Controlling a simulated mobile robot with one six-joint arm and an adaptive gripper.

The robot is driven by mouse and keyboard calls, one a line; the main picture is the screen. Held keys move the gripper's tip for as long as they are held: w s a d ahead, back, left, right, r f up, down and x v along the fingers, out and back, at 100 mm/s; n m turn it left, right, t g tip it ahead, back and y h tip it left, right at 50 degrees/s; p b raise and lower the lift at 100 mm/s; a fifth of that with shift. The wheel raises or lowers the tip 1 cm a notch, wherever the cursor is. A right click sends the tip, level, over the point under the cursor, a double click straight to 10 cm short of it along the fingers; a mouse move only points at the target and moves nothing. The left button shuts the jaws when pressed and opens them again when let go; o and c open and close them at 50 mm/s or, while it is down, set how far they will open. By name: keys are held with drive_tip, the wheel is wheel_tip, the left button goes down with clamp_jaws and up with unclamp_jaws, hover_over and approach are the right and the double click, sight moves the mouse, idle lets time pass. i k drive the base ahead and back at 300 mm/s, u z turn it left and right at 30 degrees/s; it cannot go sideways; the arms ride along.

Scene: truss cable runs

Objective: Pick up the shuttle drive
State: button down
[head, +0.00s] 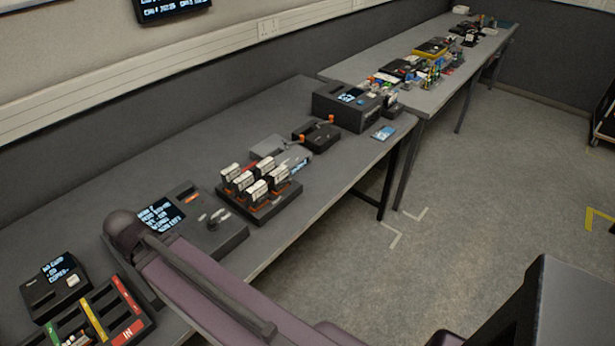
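I cannot tell for sure which item is the shuttle drive. Several small upright drives (257,190) with white labels and orange parts stand in a dark rack (262,215) on the near table. A small blue flat item (383,132) lies near that table's right edge, by a large dark box unit. My purple and dark arm crosses the bottom of the head view, in front of the near table. My gripper does not show.
On the near table (180,150) are a screen console (185,222), a slotted tray (100,318) marked IN, a small screen unit (54,287) and a large box unit (347,105). A cluttered second table (345,70) stands beyond.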

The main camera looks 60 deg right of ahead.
sight(279, 178)
drive_tip(key=z, duration=1.45)
drive_tip(key=k, duration=1)
drive_tip(key=i, duration=0.8)
